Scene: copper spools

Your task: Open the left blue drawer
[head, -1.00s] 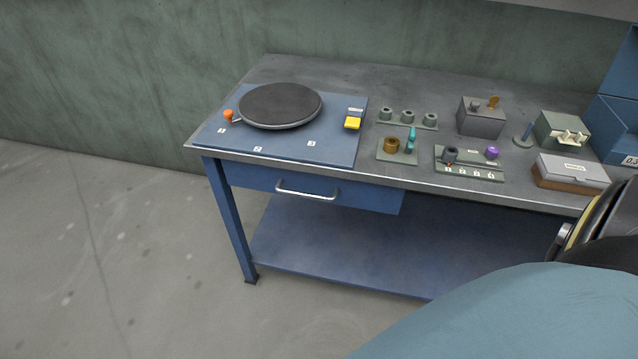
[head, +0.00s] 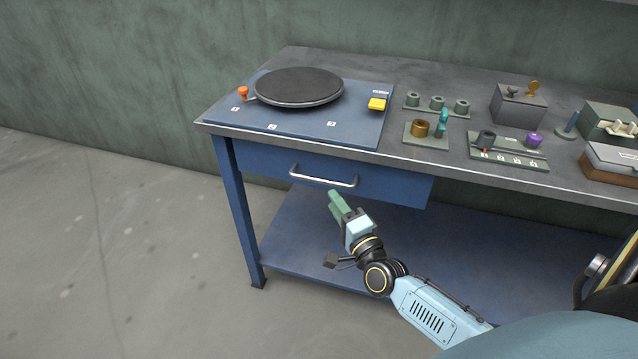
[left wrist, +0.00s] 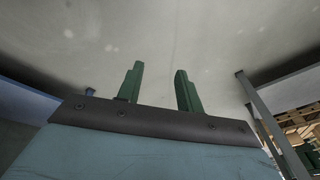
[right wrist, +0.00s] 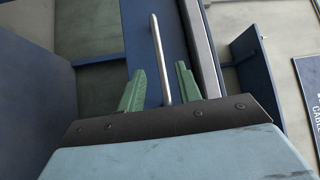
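The blue drawer (head: 395,188) sits under the left part of the workbench top and looks shut. Its silver bar handle (head: 323,179) runs across the front; it also shows in the right wrist view (right wrist: 158,50). My right gripper (head: 337,198) is just below and in front of the handle. In the right wrist view my right gripper (right wrist: 160,66) is open, with the bar lined up between its green fingers; whether it is fully between them I cannot tell. My left gripper (left wrist: 160,66) is open and empty, over floor, and out of the head view.
A blue lower shelf (head: 290,245) and a blue table leg (head: 240,215) are near my right arm. Floor at the left is clear.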

